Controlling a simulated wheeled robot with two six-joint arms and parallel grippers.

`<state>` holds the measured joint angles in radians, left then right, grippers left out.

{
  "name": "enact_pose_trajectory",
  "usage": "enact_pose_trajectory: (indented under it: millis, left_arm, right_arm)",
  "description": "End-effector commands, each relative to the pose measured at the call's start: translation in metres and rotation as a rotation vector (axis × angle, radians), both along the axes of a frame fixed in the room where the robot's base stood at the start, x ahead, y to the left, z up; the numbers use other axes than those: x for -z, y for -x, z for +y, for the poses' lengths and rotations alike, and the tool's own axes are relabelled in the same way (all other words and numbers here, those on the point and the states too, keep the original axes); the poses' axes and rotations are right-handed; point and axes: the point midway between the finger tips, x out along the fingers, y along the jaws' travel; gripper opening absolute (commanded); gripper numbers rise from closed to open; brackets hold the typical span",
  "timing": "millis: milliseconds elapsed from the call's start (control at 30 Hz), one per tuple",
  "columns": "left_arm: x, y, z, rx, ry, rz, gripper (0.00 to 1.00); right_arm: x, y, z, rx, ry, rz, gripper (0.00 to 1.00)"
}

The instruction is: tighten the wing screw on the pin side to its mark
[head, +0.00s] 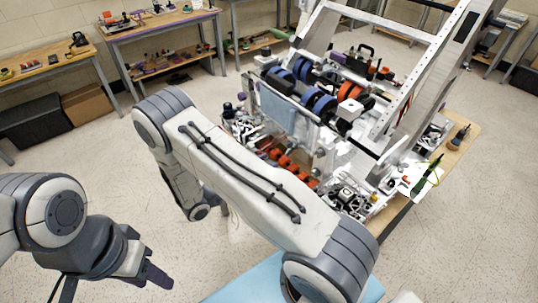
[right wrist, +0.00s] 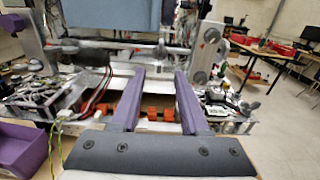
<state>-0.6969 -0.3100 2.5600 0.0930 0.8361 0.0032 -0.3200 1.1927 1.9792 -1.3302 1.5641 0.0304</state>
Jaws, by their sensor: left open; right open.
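The roller intake machine, with its white metal frame (head: 415,75), stands on a wooden-topped table at the centre right of the head view. In the right wrist view a horizontal roller shaft (right wrist: 115,47) crosses its front, and a grey side plate (right wrist: 205,48) with a small red mark stands at the right. I cannot pick out the wing screw or its mark with certainty. My right gripper (right wrist: 160,73) is open and empty, its purple fingers pointing at the machine below the shaft. In the head view my own arm hides it. My left gripper (head: 158,274) is low at the left, apart from the machine.
Orange-red parts (head: 290,165) line the machine's front, also seen beyond my right fingers (right wrist: 160,114). A purple bin (right wrist: 22,148) is at the wrist view's left. A light-blue surface (head: 245,286) lies at the front.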

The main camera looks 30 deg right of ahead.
Motion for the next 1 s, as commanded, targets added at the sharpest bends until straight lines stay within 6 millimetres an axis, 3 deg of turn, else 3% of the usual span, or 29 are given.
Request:
enact_pose_trajectory:
  millis: [933, 1000]
  left_arm:
    - [-0.007, 0.0, 0.0, 0.001, 0.0, 0.0, 0.45]
    - [-0.007, 0.0, 0.0, 0.001, 0.0, 0.0, 0.45]
  right_arm:
    - [0.0, -0.006, -0.088, 0.004, 0.0, 0.001, 0.45]
    - [0.001, -0.006, -0.088, 0.001, 0.0, 0.001, 0.45]
